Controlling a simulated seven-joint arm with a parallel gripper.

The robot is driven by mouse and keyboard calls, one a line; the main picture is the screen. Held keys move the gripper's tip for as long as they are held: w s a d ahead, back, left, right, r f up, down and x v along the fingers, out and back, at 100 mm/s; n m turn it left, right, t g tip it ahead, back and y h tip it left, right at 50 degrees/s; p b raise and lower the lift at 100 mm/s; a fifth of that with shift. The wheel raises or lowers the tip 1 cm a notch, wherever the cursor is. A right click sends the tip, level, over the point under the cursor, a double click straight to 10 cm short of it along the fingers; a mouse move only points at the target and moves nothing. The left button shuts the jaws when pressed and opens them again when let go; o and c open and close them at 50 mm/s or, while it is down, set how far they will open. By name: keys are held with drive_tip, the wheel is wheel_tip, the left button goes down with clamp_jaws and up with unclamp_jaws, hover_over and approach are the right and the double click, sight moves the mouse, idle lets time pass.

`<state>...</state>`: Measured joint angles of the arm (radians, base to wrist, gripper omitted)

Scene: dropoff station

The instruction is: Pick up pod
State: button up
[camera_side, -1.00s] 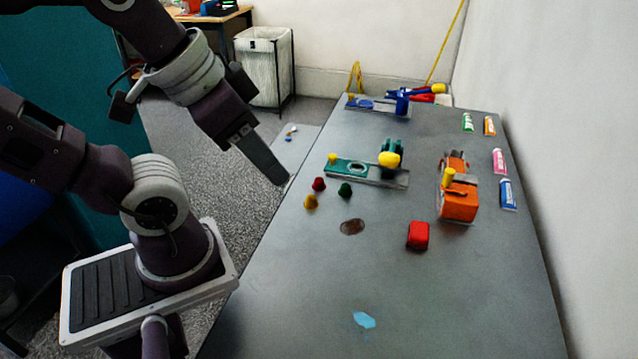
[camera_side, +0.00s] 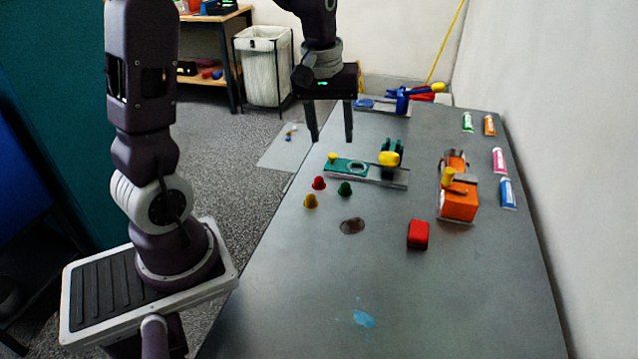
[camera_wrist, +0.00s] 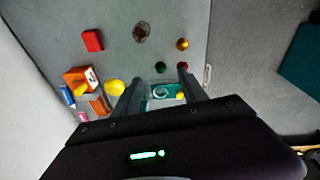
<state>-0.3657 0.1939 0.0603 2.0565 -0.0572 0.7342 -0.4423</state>
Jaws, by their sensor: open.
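Three small capsule-like pods stand close together on the grey table: a red pod (camera_side: 319,183), a gold pod (camera_side: 310,201) and a green pod (camera_side: 344,188). In the wrist view the gold pod (camera_wrist: 183,44) and green pod (camera_wrist: 160,67) lie just beyond my fingertips, and the red one is partly hidden by a finger. My gripper (camera_side: 331,139) is open and empty, pointing down, above the table and behind the pods in the side view. Its two fingers also show in the wrist view (camera_wrist: 160,76).
A teal fixture (camera_side: 345,167) with a yellow knob sits behind the pods. A red block (camera_side: 418,234), an orange machine (camera_side: 459,201) and several tubes, such as a blue one (camera_side: 508,193), stand to the right. A brown stain (camera_side: 352,226) marks the table.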

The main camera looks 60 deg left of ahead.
sight(320, 183)
drive_tip(key=a+f+n, duration=0.1)
drive_tip(key=a+f, duration=0.2)
drive_tip(key=w+a+f+n+g, duration=0.1)
drive_tip(key=a+f+n, duration=0.1)
drive_tip(key=a+f, duration=0.1)
drive_tip(key=w+a+f+n, duration=0.1)
drive_tip(key=a+f, duration=0.1)
drive_tip(key=f, duration=0.3)
drive_tip(key=shift+w+a+g, duration=0.1)
drive_tip(key=shift+a+g, duration=0.3)
drive_tip(key=shift+n, duration=0.3)
wheel_tip(320, 183, down, 8)
drive_tip(key=shift+d+r, duration=0.1)
drive_tip(key=shift+c, duration=0.4)
drive_tip(key=c, duration=1)
